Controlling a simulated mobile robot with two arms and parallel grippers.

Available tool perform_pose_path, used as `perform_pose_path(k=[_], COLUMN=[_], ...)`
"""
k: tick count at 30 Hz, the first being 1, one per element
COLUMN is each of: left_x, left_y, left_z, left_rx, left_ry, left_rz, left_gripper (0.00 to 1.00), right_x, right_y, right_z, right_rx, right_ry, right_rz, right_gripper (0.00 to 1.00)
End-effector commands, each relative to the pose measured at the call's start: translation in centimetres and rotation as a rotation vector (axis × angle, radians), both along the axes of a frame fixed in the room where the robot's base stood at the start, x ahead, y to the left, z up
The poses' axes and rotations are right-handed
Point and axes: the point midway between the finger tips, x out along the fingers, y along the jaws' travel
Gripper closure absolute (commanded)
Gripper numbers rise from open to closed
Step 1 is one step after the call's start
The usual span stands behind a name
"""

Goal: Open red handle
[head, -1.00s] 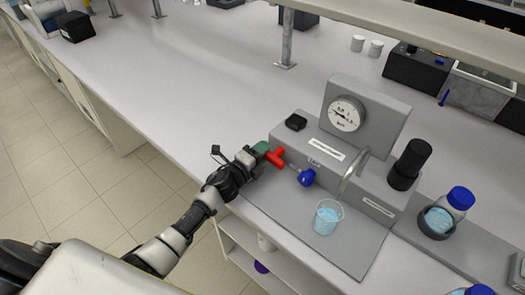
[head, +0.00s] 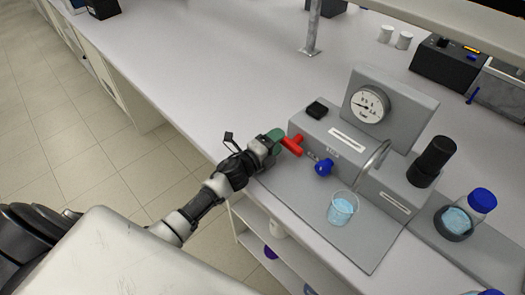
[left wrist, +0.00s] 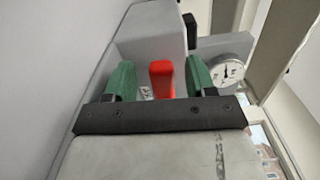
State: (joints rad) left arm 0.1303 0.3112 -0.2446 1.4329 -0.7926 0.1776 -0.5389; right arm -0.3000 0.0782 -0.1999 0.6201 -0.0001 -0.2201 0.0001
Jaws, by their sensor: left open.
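The red handle (head: 292,146) is on the front left of the grey membrane rig (head: 345,155), left of the blue knob (head: 323,167). In the head view it slants down to the right. My left gripper (head: 277,137) is at the handle's left end, with green fingers. In the left wrist view the red handle (left wrist: 162,79) stands between the two green fingers of my open left gripper (left wrist: 160,82), with a gap showing on each side. Whether a finger touches it elsewhere is hidden. My right gripper is not in view.
A beaker of light blue liquid (head: 342,208) stands on the rig's base plate, right of my left gripper. A gauge (head: 369,104) stands on the rig. A blue-capped bottle (head: 469,211) is at the right. The bench behind the rig's left side (head: 220,75) is clear.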

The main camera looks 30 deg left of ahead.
Motion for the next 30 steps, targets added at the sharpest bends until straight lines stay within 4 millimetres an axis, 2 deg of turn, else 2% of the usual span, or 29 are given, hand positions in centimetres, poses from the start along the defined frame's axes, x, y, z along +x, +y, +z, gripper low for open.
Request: perform_pose_path(k=[6, 12, 18, 30], left_x=[-4.3, -7.1, -8.0, -8.0], left_y=[1.6, 2.6, 2.9, 2.9], left_z=[-0.4, -0.2, 0.0, 0.0], left_rx=[0.001, 0.0, 0.0, -0.001], left_ry=[0.003, 0.001, 0.001, 0.0], left_rz=[0.0, -0.001, -0.001, 0.0], left_gripper=[0.45, 0.45, 0.45, 0.45], right_x=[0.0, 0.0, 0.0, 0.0], right_y=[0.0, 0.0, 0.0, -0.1], right_z=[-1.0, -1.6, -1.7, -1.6], right_rx=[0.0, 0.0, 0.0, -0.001], right_ry=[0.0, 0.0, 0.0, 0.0], right_rz=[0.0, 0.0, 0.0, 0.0], right_gripper=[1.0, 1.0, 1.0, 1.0])
